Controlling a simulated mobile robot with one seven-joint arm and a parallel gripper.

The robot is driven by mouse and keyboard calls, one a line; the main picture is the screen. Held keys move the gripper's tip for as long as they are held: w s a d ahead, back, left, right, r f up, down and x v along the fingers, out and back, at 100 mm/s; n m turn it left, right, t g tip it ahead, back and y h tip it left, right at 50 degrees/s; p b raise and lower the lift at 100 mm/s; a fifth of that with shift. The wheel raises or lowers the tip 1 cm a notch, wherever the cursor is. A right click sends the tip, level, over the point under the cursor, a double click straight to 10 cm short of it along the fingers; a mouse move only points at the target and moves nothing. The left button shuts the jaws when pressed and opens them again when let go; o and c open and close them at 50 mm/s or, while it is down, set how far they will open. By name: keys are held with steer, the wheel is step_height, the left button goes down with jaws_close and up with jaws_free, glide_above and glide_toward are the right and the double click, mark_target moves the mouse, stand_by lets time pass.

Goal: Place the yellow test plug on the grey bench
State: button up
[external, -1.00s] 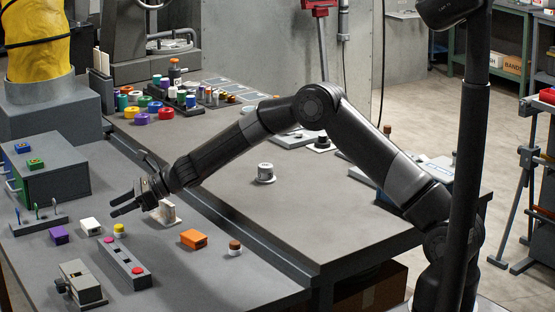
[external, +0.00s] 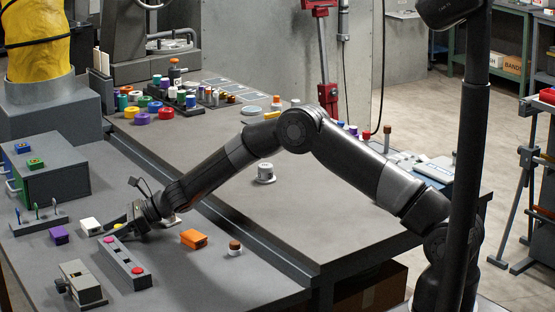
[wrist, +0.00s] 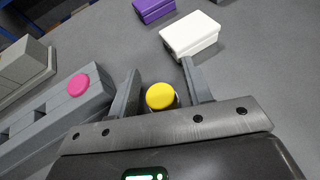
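The yellow test plug (wrist: 160,97) is a small round-topped piece, standing between the two fingers of my gripper (wrist: 160,88) in the wrist view. The fingers are open, one on each side of it, with a narrow gap visible on both sides. In the external view my gripper (external: 118,229) is low over the near grey bench top (external: 200,276) and mostly hides the plug. The lower part of the plug is hidden behind the gripper body in the wrist view.
A white box (wrist: 189,34) and a purple box (wrist: 153,8) are beyond the fingers. The near bench's front right is clear.

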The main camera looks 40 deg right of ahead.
mark_target(299, 194)
jaws_close()
stand_by(0.3)
